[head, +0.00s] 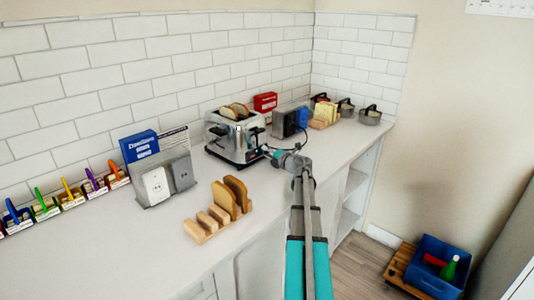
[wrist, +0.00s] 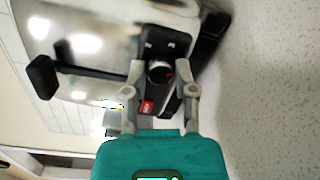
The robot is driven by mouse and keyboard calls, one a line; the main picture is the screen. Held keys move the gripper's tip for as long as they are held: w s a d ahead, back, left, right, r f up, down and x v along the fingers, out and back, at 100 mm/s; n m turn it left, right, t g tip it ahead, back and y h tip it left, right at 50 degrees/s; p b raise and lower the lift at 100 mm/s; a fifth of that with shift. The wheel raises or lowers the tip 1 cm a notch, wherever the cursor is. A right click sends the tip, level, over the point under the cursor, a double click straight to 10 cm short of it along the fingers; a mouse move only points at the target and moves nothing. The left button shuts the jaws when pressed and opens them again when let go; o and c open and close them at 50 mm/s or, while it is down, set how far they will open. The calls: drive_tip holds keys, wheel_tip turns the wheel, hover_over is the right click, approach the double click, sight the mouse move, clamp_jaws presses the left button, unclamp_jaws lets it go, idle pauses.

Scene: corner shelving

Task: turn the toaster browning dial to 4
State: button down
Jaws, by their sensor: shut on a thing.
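The chrome toaster (head: 224,138) stands on the counter against the tiled wall, with bread slices (head: 235,111) in its top slots. In the wrist view the toaster (wrist: 100,25) fills the upper left, with a black lever (wrist: 42,77) on its end face. My gripper (head: 268,152) reaches the toaster's right end. In the wrist view my gripper (wrist: 161,75) has its two fingers on either side of the round browning dial (wrist: 159,71), shut on it.
A toast rack (head: 207,227) with bread stands in front of the toaster. A metal holder with outlets (head: 165,180) is to the left. A blue and grey box (head: 289,121), a red box (head: 265,102) and several pots (head: 370,115) are behind to the right. Front counter is partly clear.

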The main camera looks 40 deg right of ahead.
drive_tip(key=shift+c, duration=2.1)
unclamp_jaws()
drive_tip(key=shift+n, duration=0.4)
drive_tip(key=n, duration=0.5)
drive_tip(key=shift+b, duration=0.4)
drive_tip(key=s, duration=1.3)
drive_tip(key=shift+s, duration=0.4)
drive_tip(key=shift+s, duration=0.1)
